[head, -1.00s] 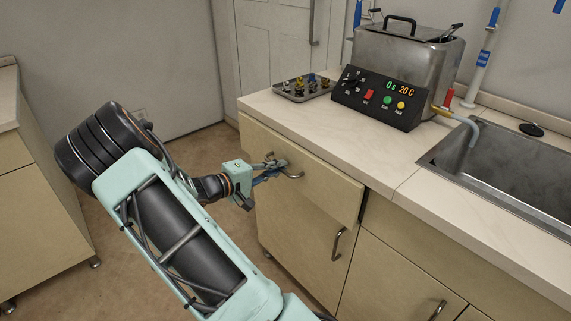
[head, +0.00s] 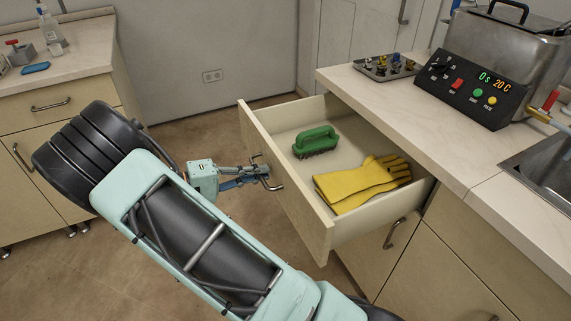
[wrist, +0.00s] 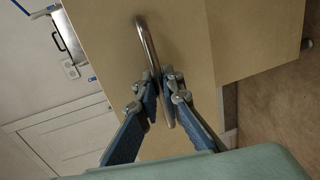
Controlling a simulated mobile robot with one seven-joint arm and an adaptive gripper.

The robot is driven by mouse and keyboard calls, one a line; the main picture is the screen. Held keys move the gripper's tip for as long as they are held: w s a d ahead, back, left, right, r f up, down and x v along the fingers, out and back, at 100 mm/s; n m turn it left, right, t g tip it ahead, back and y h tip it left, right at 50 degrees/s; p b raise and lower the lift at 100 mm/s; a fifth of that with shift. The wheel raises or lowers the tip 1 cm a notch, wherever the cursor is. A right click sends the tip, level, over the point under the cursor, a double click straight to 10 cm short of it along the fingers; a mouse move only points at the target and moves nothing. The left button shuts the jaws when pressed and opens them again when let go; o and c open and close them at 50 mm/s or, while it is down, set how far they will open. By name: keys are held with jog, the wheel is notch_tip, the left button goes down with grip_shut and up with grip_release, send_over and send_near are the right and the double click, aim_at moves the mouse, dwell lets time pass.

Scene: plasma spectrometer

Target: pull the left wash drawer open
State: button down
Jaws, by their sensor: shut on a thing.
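The left wash drawer (head: 288,189) stands far out from the counter in the head view, with its inside showing. Its metal bar handle (head: 266,172) is on the front panel. My gripper (head: 262,174) is at the handle, its fingers closed around the bar. In the wrist view the curved handle (wrist: 149,48) passes between the fingertips of my gripper (wrist: 160,88), which are shut on it. The drawer front (wrist: 186,38) fills the middle of that view.
A green brush (head: 316,139) and yellow gloves (head: 362,183) lie inside the drawer. Above it is the countertop (head: 434,140) with a tray of small parts (head: 387,66) and a steel bath with a control panel (head: 474,84). Another counter (head: 82,70) stands at left. Floor shows between.

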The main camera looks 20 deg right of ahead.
jog(key=f+v, duration=0.1)
jog(key=v, duration=0.7)
jog(key=shift+f, duration=0.3)
jog(key=shift+a, duration=0.15)
jog(key=c, duration=2.1)
grip_release()
jog(key=v, duration=1.2)
jog(key=shift+r, duration=0.1)
